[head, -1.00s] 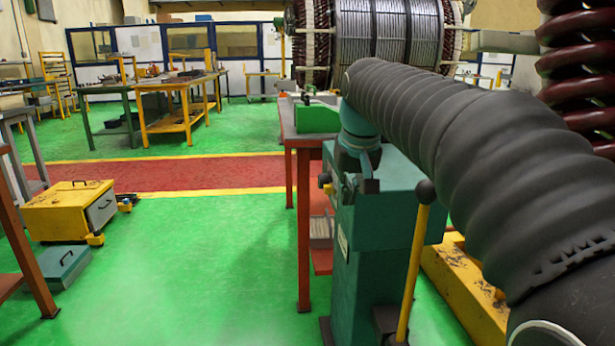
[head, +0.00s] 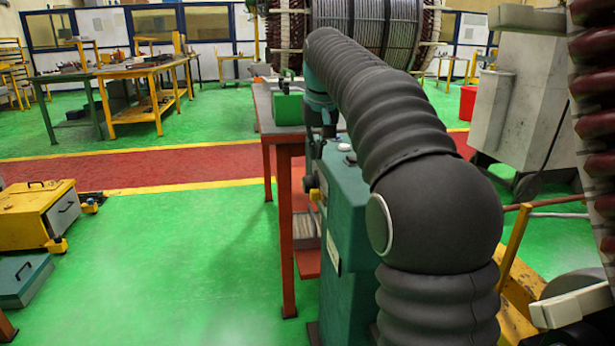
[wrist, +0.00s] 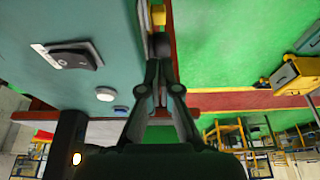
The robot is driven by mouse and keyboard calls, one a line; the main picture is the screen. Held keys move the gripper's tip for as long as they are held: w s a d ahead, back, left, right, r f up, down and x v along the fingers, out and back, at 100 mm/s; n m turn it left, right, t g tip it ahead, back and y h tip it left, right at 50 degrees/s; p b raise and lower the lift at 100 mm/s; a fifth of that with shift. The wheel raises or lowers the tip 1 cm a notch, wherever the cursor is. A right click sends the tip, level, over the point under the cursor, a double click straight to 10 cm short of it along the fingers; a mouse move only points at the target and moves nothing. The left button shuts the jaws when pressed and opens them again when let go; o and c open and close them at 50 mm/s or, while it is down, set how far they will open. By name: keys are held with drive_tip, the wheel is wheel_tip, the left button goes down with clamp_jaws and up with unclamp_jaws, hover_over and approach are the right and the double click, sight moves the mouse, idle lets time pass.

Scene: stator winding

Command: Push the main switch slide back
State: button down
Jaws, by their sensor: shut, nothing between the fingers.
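The teal machine cabinet (head: 350,225) stands under my arm. In the wrist view its teal top (wrist: 65,20) carries a dark switch block (wrist: 76,58) on a pale plate, which looks like the main switch slide. A white round button (wrist: 105,94) and a blue one (wrist: 122,111) sit beside it. My gripper (wrist: 157,72) is shut and empty, pointing along the cabinet's edge, to the right of the switch block and apart from it in the picture. A dark round knob (wrist: 160,44) shows just beyond the fingertips; whether they touch it, I cannot tell. In the head view my arm hides the switch block.
A red-legged table (head: 284,160) with a green box (head: 289,108) stands behind the cabinet. A yellow box (head: 35,215) and a teal box (head: 22,280) are on the floor at left. A large wound stator (head: 350,30) stands behind.

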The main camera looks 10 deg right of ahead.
sight(311, 190)
drive_tip(key=x, duration=0.3)
drive_tip(key=b+x, duration=0.1)
drive_tip(key=x, duration=0.6)
drive_tip(key=shift+s+a, duration=0.1)
drive_tip(key=shift+a, duration=0.25)
drive_tip(key=shift+s+b, duration=0.45)
drive_tip(key=shift+s, duration=0.6)
drive_tip(key=shift+s+r+p, duration=0.1)
drive_tip(key=shift+r+p, duration=0.25)
drive_tip(key=shift+p, duration=0.05)
drive_tip(key=p+v, duration=0.1)
drive_tip(key=v, duration=0.8)
drive_tip(key=shift+r+p, duration=0.15)
drive_tip(key=shift+p, duration=0.15)
